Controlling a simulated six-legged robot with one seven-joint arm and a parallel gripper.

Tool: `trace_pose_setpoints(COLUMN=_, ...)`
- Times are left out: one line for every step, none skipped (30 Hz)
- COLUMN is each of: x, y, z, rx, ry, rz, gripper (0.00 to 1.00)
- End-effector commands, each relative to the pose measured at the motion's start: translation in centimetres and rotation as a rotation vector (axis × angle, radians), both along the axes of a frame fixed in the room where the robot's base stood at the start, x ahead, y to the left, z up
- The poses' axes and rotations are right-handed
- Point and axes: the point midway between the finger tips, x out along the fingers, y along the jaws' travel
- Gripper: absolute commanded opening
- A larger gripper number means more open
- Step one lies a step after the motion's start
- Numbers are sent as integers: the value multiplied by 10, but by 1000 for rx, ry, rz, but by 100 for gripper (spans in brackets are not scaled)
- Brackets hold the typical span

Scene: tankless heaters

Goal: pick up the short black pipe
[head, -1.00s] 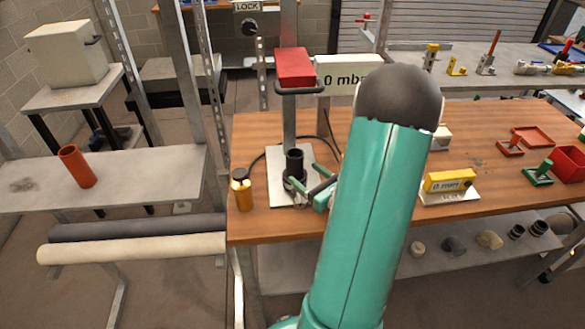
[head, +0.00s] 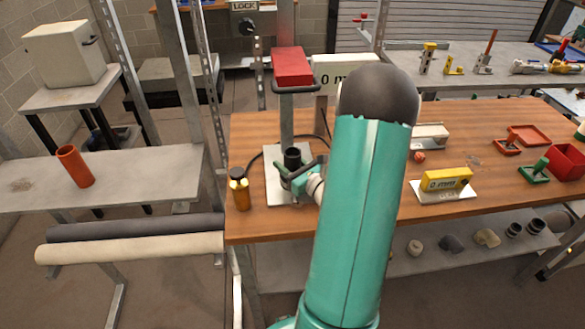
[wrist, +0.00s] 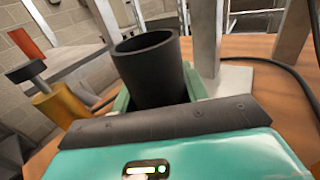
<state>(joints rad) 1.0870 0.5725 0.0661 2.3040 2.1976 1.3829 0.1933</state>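The short black pipe (head: 292,157) stands upright on the pale base plate of the stand on the wooden table. It also fills the middle of the wrist view (wrist: 155,75), with its open top facing up. My gripper (head: 293,177) is at the pipe, with its green fingers on either side of it. In the wrist view my gripper's fingers (wrist: 160,95) flank the pipe's lower part, close to its wall. Whether they press on it cannot be told. The pipe's lower end is hidden behind my gripper.
A yellow bottle with a black cap (head: 239,188) stands just left of the plate. A metal post with a red box (head: 292,67) rises behind the pipe, and a dark cable curves around. A yellow gauge (head: 446,180) lies to the right. An orange pipe (head: 74,166) stands on the left shelf.

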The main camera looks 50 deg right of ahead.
Motion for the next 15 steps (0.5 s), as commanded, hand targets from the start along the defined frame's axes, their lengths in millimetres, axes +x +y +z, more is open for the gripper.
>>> trace_pose_setpoints(x=0, y=0, z=0, rx=0, ry=0, rz=0, gripper=29)
trace_pose_setpoints(x=0, y=0, z=0, rx=0, ry=0, rz=0, gripper=23)
trace_pose_setpoints(x=0, y=0, z=0, rx=0, ry=0, rz=0, gripper=21)
trace_pose_setpoints(x=0, y=0, z=0, rx=0, ry=-1, rz=0, gripper=21)
trace_pose_setpoints(x=0, y=0, z=0, rx=0, ry=-1, rz=0, gripper=21)
trace_pose_setpoints(x=0, y=0, z=0, rx=0, ry=-1, rz=0, gripper=21)
trace_pose_setpoints(x=0, y=0, z=0, rx=0, ry=-1, rz=0, gripper=21)
trace_pose_setpoints(x=0, y=0, z=0, rx=0, ry=-1, rz=0, gripper=21)
trace_pose_setpoints(x=0, y=0, z=0, rx=-1, ry=-1, rz=0, gripper=21)
trace_pose_setpoints(x=0, y=0, z=1, rx=-1, ry=-1, rz=0, gripper=21)
trace_pose_setpoints(x=0, y=0, z=1, rx=-1, ry=-1, rz=0, gripper=21)
trace_pose_setpoints(x=0, y=0, z=2, rx=-1, ry=-1, rz=0, gripper=21)
trace_pose_setpoints(x=0, y=0, z=3, rx=-1, ry=-1, rz=0, gripper=21)
trace_pose_setpoints(x=0, y=0, z=4, rx=-2, ry=-1, rz=0, gripper=21)
trace_pose_setpoints(x=0, y=0, z=7, rx=-2, ry=-1, rz=0, gripper=21)
